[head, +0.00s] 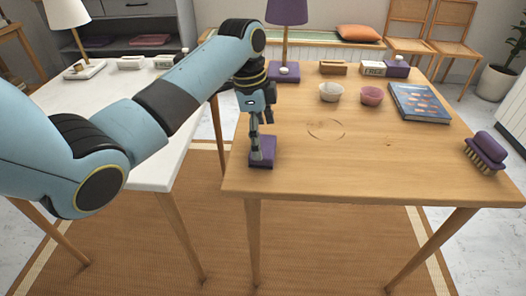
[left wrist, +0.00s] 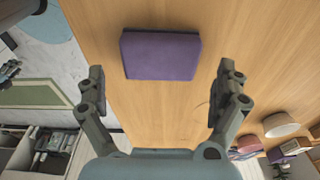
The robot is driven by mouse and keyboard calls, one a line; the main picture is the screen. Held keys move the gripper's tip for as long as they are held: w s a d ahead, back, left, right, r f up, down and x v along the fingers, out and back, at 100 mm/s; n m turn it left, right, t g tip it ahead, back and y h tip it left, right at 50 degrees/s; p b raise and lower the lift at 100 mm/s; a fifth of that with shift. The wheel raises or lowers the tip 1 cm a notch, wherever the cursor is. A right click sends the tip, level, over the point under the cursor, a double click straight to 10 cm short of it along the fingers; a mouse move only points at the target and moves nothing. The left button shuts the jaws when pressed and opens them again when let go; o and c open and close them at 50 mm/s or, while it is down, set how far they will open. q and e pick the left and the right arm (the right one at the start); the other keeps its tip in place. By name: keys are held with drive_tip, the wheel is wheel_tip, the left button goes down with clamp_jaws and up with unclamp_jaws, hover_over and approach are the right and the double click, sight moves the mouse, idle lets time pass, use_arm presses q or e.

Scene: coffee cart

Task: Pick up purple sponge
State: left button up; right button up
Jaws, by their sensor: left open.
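The purple sponge (head: 264,152) is a flat rectangular block lying on the wooden table near its front left corner. It also shows in the left wrist view (left wrist: 160,56), top centre, just beyond the fingertips and apart from them. My left gripper (head: 260,143) points down over the sponge in the head view and hides part of it. In the left wrist view my left gripper (left wrist: 163,90) has its two fingers spread wide with nothing between them.
A purple brush (head: 485,153) lies at the table's right edge. A blue book (head: 419,103), a white bowl (head: 330,92), a pink bowl (head: 372,96) and a purple lamp (head: 286,40) stand farther back. A white table (head: 150,135) is on the left. The table's middle is clear.

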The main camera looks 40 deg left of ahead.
sight(263, 145)
use_arm(q)
drive_tip(key=f, duration=0.3)
drive_tip(key=shift+w+d+f, duration=0.15)
drive_tip(key=shift+d+f, duration=0.1)
drive_tip(key=shift+f, duration=0.05)
drive_tip(key=shift+c, duration=0.4)
drive_tip(key=c, duration=0.7)
drive_tip(key=shift+o, duration=0.2)
drive_tip(key=shift+r, duration=0.15)
wheel_tip(263, 145, up, 4)
drive_tip(key=shift+r, duration=0.15)
drive_tip(key=s+d+r+p, duration=0.2)
drive_tip(key=s+d+r, duration=0.4)
drive_tip(key=d, duration=0.4)
drive_tip(key=shift+r, duration=0.3)
